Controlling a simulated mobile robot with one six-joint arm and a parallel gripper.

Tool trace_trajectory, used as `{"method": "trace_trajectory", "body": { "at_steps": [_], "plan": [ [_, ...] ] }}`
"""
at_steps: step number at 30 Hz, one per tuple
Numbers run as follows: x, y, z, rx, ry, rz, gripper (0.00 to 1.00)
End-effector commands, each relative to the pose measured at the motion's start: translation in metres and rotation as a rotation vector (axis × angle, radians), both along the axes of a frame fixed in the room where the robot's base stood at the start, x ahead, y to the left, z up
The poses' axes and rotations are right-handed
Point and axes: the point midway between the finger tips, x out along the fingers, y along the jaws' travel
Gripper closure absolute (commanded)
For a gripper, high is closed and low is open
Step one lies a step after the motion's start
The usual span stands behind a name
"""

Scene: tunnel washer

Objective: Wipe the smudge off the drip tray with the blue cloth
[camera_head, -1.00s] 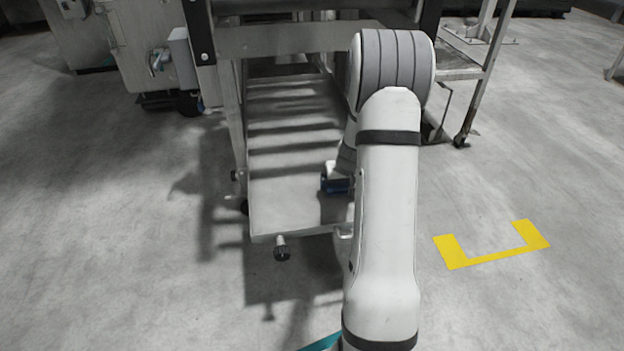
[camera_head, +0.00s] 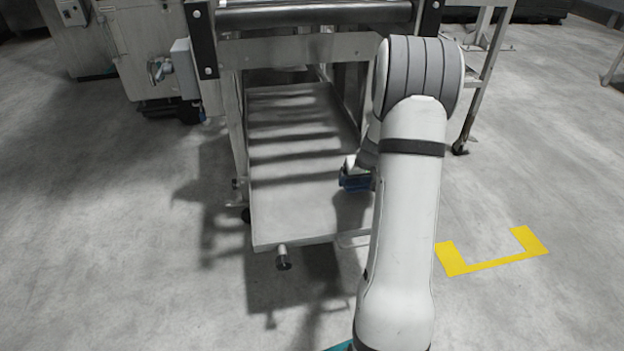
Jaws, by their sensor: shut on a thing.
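The drip tray (camera_head: 300,205) is a flat grey sheet low under the machine frame, with striped shadows across its far half. I cannot make out a smudge on the part of it that shows. The blue cloth (camera_head: 354,184) is at the tray's right side, partly hidden behind my arm. My gripper (camera_head: 352,174) is shut on the blue cloth, its fingers mostly hidden by my arm. The cloth is over the tray's right part; I cannot tell whether it touches the surface.
The machine frame with a roller (camera_head: 312,14) stands over the tray's far end. A valve or knob (camera_head: 284,262) sticks out below the tray's front edge. A grey machine cabinet (camera_head: 150,50) stands at the back left. A yellow floor marking (camera_head: 490,262) lies right, on clear floor.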

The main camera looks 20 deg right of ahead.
Motion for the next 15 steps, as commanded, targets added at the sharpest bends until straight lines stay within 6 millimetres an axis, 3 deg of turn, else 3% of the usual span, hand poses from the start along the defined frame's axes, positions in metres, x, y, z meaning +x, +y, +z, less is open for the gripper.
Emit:
{"method": "trace_trajectory", "body": {
  "at_steps": [6,15],
  "plan": [
    [0.002,0.002,0.024,-0.001,-0.002,0.005,0.31],
    [0.002,0.003,0.036,-0.001,-0.001,0.007,0.31]
  ]
}}
